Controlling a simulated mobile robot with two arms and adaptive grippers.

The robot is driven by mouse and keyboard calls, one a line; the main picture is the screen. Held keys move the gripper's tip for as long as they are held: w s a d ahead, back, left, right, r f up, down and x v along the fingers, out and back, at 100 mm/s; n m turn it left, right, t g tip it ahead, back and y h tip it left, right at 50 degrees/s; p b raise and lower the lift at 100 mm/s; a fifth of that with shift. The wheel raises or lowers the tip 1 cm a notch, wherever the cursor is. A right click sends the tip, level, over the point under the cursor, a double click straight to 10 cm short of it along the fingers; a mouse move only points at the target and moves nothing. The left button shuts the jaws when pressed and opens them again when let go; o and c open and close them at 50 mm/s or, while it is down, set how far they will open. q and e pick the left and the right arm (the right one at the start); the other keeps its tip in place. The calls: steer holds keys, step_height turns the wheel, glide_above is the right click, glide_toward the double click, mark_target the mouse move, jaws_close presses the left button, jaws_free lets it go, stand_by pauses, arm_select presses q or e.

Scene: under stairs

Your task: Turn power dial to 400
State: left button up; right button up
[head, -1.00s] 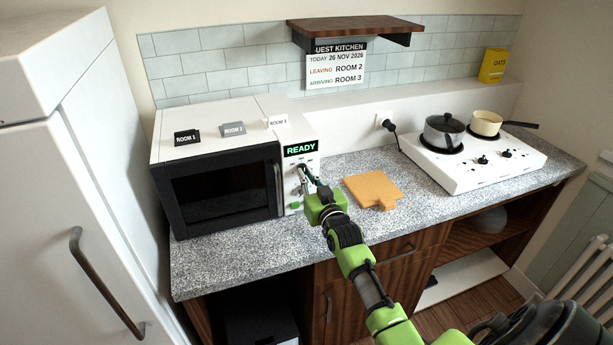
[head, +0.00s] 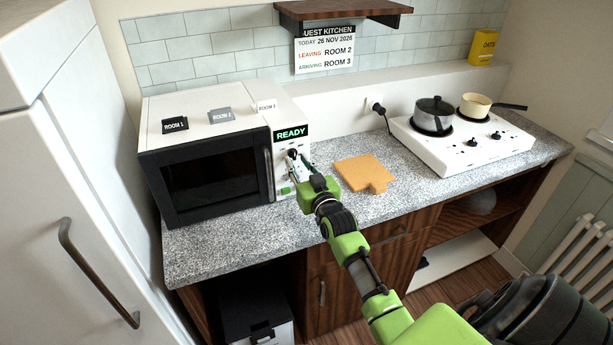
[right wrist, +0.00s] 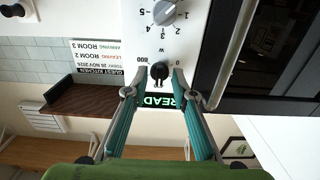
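The white microwave (head: 215,112) stands on the counter with its display lit READY. Its power dial, a small black knob (right wrist: 160,70), shows in the right wrist view, which is upside down, with "0" and "800" beside it and "W" near it. My right gripper (right wrist: 160,74) is at the control panel, one fingertip on each side of the knob, with small gaps seeming to remain. In the head view my right gripper (head: 297,162) partly covers the panel. I cannot read the dial's exact setting. My left gripper is not in view.
A grey numbered dial (right wrist: 165,12) is on the same panel. An orange board (head: 364,173) lies right of the microwave. A white hob (head: 462,150) with a dark pot (head: 434,113) and a cream pan (head: 474,105) is farther right. A fridge (head: 85,190) stands left.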

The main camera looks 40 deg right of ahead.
steer(key=v, duration=1.1)
steer(key=shift+d, duration=0.1)
